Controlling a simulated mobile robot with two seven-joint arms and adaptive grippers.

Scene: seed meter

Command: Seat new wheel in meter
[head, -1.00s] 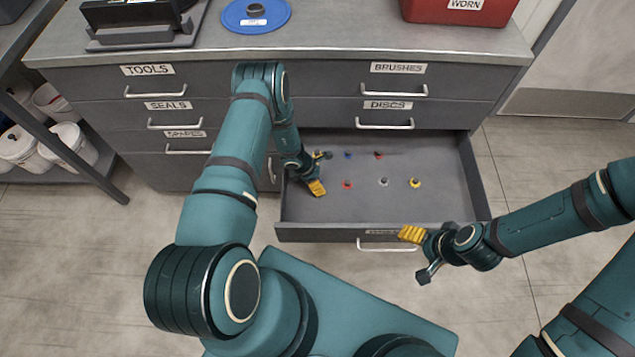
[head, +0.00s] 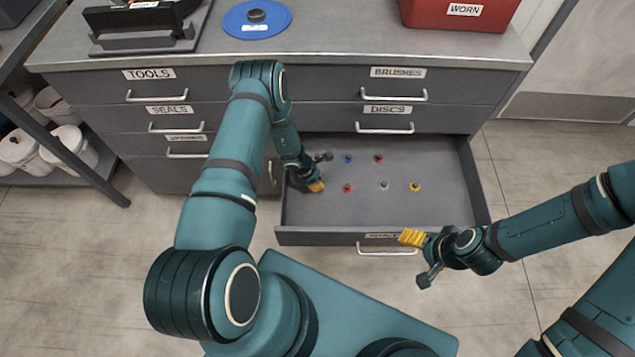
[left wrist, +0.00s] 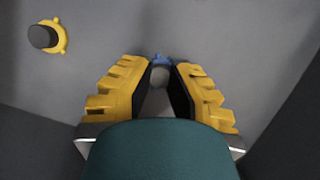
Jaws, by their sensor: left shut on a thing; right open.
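My left gripper (head: 320,172) is low inside the open drawer (head: 435,212), at its left side. In the left wrist view its yellow-backed fingers (left wrist: 160,78) are shut on a small grey-topped part with a blue edge (left wrist: 161,60). Most of that part is hidden between the fingers. A yellow lugged wheel with a dark hub (left wrist: 46,37) lies apart at upper left there. Small blue (head: 348,158), red (head: 378,158), red (head: 347,188), grey (head: 384,185) and yellow (head: 415,187) wheels lie on the drawer floor. My right gripper (head: 413,256) is open and empty before the drawer front.
On the bench stand a black device (head: 140,22), possibly the meter, a round blue dish with a dark knob (head: 273,24), and a red WORN bin (head: 425,14). The drawer walls rise close around my left gripper. White buckets (head: 20,150) sit on the left shelf.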

